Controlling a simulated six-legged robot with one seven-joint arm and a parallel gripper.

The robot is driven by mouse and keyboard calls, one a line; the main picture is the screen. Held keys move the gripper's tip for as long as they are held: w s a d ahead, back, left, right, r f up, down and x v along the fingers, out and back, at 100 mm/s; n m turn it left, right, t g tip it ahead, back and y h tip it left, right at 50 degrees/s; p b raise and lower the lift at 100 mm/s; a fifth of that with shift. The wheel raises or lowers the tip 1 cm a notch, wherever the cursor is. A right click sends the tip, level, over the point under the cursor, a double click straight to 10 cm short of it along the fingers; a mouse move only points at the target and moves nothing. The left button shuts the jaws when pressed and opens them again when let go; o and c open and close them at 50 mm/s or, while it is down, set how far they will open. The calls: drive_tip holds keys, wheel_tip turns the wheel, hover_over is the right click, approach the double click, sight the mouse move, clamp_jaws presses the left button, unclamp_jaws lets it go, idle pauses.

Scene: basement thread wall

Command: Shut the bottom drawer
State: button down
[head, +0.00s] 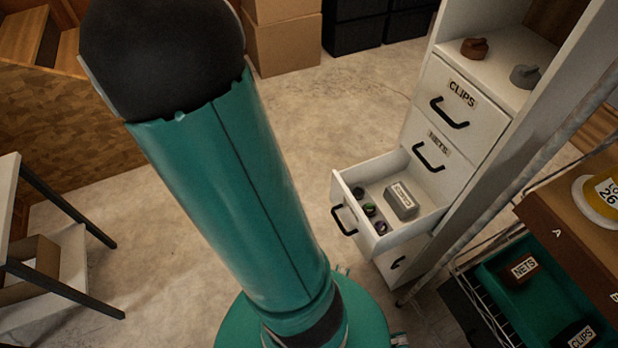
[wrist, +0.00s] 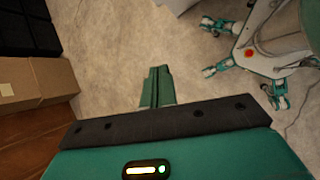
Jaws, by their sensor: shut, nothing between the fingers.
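A white drawer cabinet (head: 462,105) stands at the right of the head view. An open drawer (head: 415,232) juts out to the left below the NETS drawer (head: 430,155). It holds a grey labelled box (head: 401,200) and several small dark round items. Below it, a lower drawer front with a black handle (head: 398,263) is partly hidden; I cannot tell if it is fully shut. The upper CLIPS drawer (head: 458,105) is shut.
A metal rack with a teal tray (head: 500,297) stands right of the cabinet. Cardboard boxes (head: 284,38) and black bins (head: 356,32) are at the back. A black-legged table (head: 62,200) is at left. The floor (head: 335,115) between them is clear.

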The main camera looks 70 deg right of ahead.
sight(333, 193)
drive_tip(key=s+d+f+n, duration=0.1)
drive_tip(key=s+d+f, duration=0.3)
drive_tip(key=f, duration=0.1)
drive_tip(key=s+d+f+n+g, duration=0.1)
drive_tip(key=s+d+f, duration=0.4)
drive_tip(key=s+d+f+n+g, duration=0.1)
drive_tip(key=s+d+f+n, duration=0.1)
drive_tip(key=s+d+f, duration=0.2)
drive_tip(key=shift+s+d+f+h, duration=0.1)
drive_tip(key=shift+f+h, duration=0.1)
drive_tip(key=shift+f, duration=0.3)
drive_tip(key=shift+s+d+f+h, duration=0.1)
drive_tip(key=shift+f+h, duration=0.1)
drive_tip(key=shift+f, duration=0.3)
drive_tip(key=shift+s+d, duration=0.35)
drive_tip(key=shift+d, duration=0.15)
drive_tip(key=shift+d, duration=0.1)
